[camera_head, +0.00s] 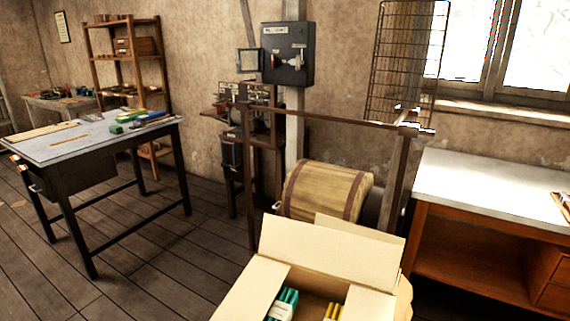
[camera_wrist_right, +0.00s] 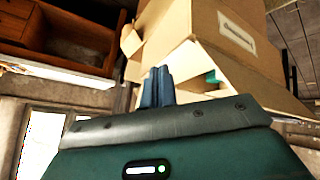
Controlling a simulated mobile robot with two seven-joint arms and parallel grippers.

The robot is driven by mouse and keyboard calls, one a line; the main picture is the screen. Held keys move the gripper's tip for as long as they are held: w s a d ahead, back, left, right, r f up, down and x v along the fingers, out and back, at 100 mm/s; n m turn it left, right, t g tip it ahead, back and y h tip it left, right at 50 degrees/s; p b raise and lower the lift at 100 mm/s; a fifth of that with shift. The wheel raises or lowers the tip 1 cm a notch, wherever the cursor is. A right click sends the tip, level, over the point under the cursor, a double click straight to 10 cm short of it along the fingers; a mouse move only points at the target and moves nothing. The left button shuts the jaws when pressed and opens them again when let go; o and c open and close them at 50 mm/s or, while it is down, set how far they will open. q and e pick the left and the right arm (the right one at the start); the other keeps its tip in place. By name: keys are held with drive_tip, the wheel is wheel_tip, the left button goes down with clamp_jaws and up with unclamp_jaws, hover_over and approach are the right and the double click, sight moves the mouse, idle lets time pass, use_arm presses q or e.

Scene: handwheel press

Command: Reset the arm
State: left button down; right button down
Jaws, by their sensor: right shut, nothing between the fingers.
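My right gripper (camera_wrist_right: 158,88) shows in the right wrist view, with its two dark fingers together and nothing between them. The fingers overlap an open cardboard box (camera_wrist_right: 215,35) in that picture, and I cannot tell how far apart they are. Neither gripper shows in the head view. The handwheel press cannot be made out for certain; a dark machine (camera_head: 255,105) stands by the back wall, partly hidden behind a metal frame.
The open cardboard box (camera_head: 332,247), holding green and yellow packs, is at the near bottom. Behind it are a wooden barrel (camera_head: 322,190) and a dark frame (camera_head: 330,118). A white-topped bench (camera_head: 490,178) stands right, a table (camera_head: 75,145) left.

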drive_tip(key=s+a+f+m+g+y, duration=0.15)
drive_tip(key=s+f+g, duration=0.3)
drive_tip(key=s, duration=0.55)
drive_tip(key=w+a+f+t+y, duration=0.2)
drive_tip(key=w+a+f+t, duration=0.3)
drive_tip(key=f, duration=0.3)
drive_tip(key=shift+a+f+t, duration=0.15)
drive_tip(key=shift+a+t, duration=0.15)
drive_tip(key=shift+t, duration=0.15)
drive_tip(key=shift+w, duration=0.1)
